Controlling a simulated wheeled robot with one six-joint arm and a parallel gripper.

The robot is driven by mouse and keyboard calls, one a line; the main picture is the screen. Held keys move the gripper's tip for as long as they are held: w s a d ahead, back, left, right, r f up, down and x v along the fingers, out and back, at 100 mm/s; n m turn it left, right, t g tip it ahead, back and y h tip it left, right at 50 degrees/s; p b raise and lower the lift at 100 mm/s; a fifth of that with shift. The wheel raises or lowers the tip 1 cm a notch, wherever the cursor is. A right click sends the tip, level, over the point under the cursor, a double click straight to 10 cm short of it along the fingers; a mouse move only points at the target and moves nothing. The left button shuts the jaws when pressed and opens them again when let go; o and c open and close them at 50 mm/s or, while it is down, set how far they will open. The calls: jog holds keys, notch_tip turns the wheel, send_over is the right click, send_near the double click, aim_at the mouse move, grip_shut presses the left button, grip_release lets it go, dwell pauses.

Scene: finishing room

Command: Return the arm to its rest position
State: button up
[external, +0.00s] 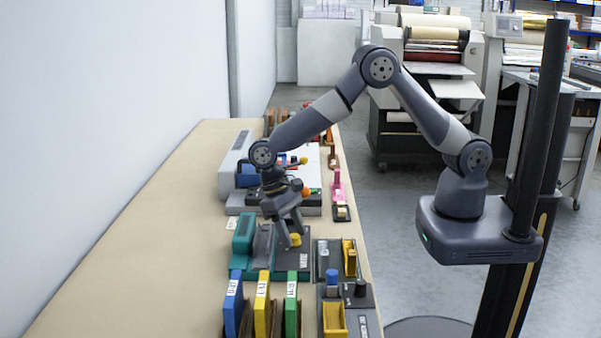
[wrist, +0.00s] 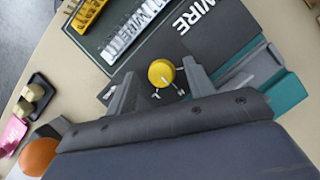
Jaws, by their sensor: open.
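My arm reaches from its base out over the bench, bent at the elbow. My gripper (external: 291,226) points down above a dark panel beside a teal machine (external: 244,234). In the wrist view my gripper (wrist: 160,85) is open, with its two fingers on either side of a yellow knob (wrist: 161,73). The knob sits on a dark plate and has a pale pointer line. In the external view the yellow knob (external: 295,239) shows just below the fingertips. I cannot tell whether the fingers touch it.
Blue, yellow and green upright binders (external: 262,305) stand at the near end of the bench (external: 150,225). A yellow bin (external: 334,320) is to their right. A grey machine and an orange ball (wrist: 38,156) lie close by. The bench's left side is clear.

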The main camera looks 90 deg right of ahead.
jog(key=m, duration=0.2)
jog(key=m+t+y, duration=0.1)
jog(key=m, duration=0.1)
jog(key=shift+s+r+m+y+p, duration=0.1)
jog(key=shift+m+y+p, duration=0.2)
jog(key=shift+m+p, duration=0.1)
jog(key=m+t, duration=0.1)
jog(key=m, duration=0.1)
jog(key=m+p, duration=0.1)
jog(key=m, duration=0.1)
jog(key=shift+s+d+m+t+y, duration=0.1)
jog(key=shift+d+m+t+y, duration=0.05)
jog(key=shift+m+t+y, duration=0.2)
jog(key=b+v, duration=0.1)
jog(key=v, duration=0.9)
jog(key=shift+r+b, duration=0.25)
jog(key=shift+b, duration=0.15)
jog(key=shift+d, duration=0.1)
